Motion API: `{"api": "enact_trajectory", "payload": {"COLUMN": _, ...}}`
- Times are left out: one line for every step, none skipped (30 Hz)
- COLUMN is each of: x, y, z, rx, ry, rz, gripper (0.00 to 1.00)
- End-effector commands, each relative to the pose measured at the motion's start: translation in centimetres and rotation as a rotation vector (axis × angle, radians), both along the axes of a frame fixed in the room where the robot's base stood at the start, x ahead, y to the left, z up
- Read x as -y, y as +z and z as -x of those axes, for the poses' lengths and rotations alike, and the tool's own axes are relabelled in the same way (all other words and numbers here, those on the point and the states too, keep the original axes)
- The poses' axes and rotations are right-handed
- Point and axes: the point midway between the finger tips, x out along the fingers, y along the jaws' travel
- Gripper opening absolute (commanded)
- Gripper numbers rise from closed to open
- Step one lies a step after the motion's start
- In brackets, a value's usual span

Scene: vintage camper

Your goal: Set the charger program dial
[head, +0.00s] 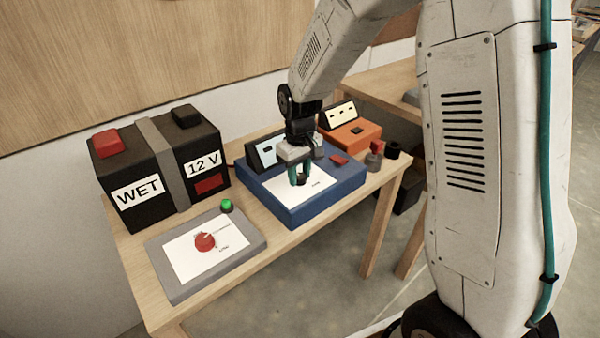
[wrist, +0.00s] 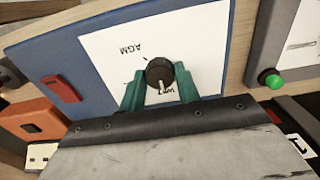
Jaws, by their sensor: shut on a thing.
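The blue charger (head: 338,185) sits on the wooden bench, with a white panel on its top. Its black program dial (wrist: 159,73) stands on that panel. In the wrist view, where the print is upside down, AGM is legible on the panel and another label close by the dial is partly hidden by my fingers. My gripper (head: 299,175) points down over the panel. It also shows in the wrist view (wrist: 160,84), its teal fingers shut on the dial's two sides. The dial's pointer setting is hard to tell.
A black battery (head: 140,196) labelled WET and 12 V stands at the left. A grey box (head: 175,286) with a red knob (head: 205,241) and green button (head: 227,206) lies in front. An orange unit (head: 362,132) and small dark parts (head: 374,160) sit at the right.

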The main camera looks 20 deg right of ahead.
Motion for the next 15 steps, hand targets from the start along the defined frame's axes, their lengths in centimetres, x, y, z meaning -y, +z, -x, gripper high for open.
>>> {"api": "enact_trajectory", "payload": {"x": 0.00, "y": 0.11, "z": -0.14, "rx": 0.004, "ry": 0.002, "rz": 0.000, "gripper": 0.10}}
{"api": "enact_trajectory", "payload": {"x": -0.01, "y": 0.11, "z": -0.15, "rx": 0.004, "ry": 0.002, "rz": 0.000, "gripper": 0.10}}
{"api": "enact_trajectory", "payload": {"x": -0.01, "y": 0.11, "z": -0.15, "rx": 0.004, "ry": 0.002, "rz": 0.000, "gripper": 0.10}}
{"api": "enact_trajectory", "payload": {"x": -0.01, "y": 0.11, "z": -0.15, "rx": 0.004, "ry": 0.002, "rz": 0.000, "gripper": 0.10}}
{"api": "enact_trajectory", "payload": {"x": -0.01, "y": 0.12, "z": -0.15, "rx": 0.004, "ry": 0.002, "rz": 0.000, "gripper": 0.10}}
{"api": "enact_trajectory", "payload": {"x": -0.01, "y": 0.12, "z": -0.15, "rx": 0.004, "ry": 0.002, "rz": 0.000, "gripper": 0.09}}
{"api": "enact_trajectory", "payload": {"x": -0.01, "y": 0.12, "z": -0.15, "rx": 0.004, "ry": 0.002, "rz": 0.000, "gripper": 0.09}}
{"api": "enact_trajectory", "payload": {"x": -0.01, "y": 0.12, "z": -0.15, "rx": 0.004, "ry": 0.002, "rz": 0.000, "gripper": 0.09}}
{"api": "enact_trajectory", "payload": {"x": -0.01, "y": 0.12, "z": -0.15, "rx": 0.004, "ry": 0.002, "rz": 0.000, "gripper": 0.09}}
{"api": "enact_trajectory", "payload": {"x": 0.00, "y": 0.12, "z": -0.15, "rx": 0.004, "ry": 0.002, "rz": 0.000, "gripper": 0.09}}
{"api": "enact_trajectory", "payload": {"x": 0.00, "y": 0.12, "z": -0.15, "rx": 0.004, "ry": 0.002, "rz": 0.000, "gripper": 0.41}}
{"api": "enact_trajectory", "payload": {"x": 0.00, "y": 0.12, "z": -0.14, "rx": 0.004, "ry": 0.002, "rz": 0.000, "gripper": 0.52}}
{"api": "enact_trajectory", "payload": {"x": 0.00, "y": 0.11, "z": -0.13, "rx": 0.004, "ry": 0.002, "rz": 0.000, "gripper": 0.54}}
{"api": "enact_trajectory", "payload": {"x": 0.00, "y": 0.10, "z": -0.12, "rx": 0.003, "ry": 0.001, "rz": 0.000, "gripper": 0.54}}
{"api": "enact_trajectory", "payload": {"x": 0.00, "y": 0.08, "z": -0.09, "rx": 0.003, "ry": 0.001, "rz": 0.000, "gripper": 0.54}}
